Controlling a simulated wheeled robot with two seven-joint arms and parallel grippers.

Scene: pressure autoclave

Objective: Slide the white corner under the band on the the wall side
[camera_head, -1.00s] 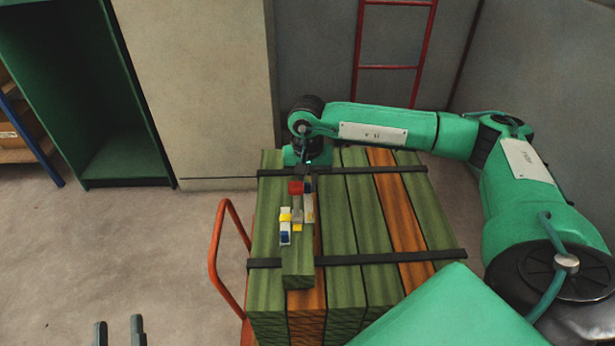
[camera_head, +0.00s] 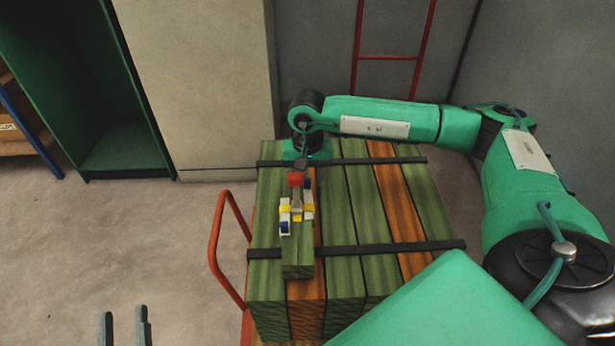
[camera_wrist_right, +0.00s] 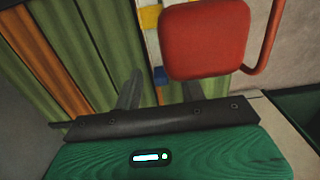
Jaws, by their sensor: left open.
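A stack of green and orange boards (camera_head: 340,205) carries two black bands, a far one on the wall side (camera_head: 375,163) and a near one (camera_head: 390,249). Small white, yellow and blue pieces (camera_head: 284,219) lie on the raised left board between the bands; I cannot tell which is the white corner. My right gripper (camera_head: 303,166) is at the far band, just beyond a red block (camera_head: 296,179). In the right wrist view its fingers (camera_wrist_right: 160,88) are apart, with a blue and white piece visible between them. My left gripper (camera_head: 125,325) is open and empty, low at the left.
A red cart handle (camera_head: 222,240) rises left of the stack. A beige cabinet (camera_head: 195,90) and a green frame (camera_head: 125,145) stand behind. A red ladder (camera_head: 388,57) is at the back wall. Floor at the left is clear.

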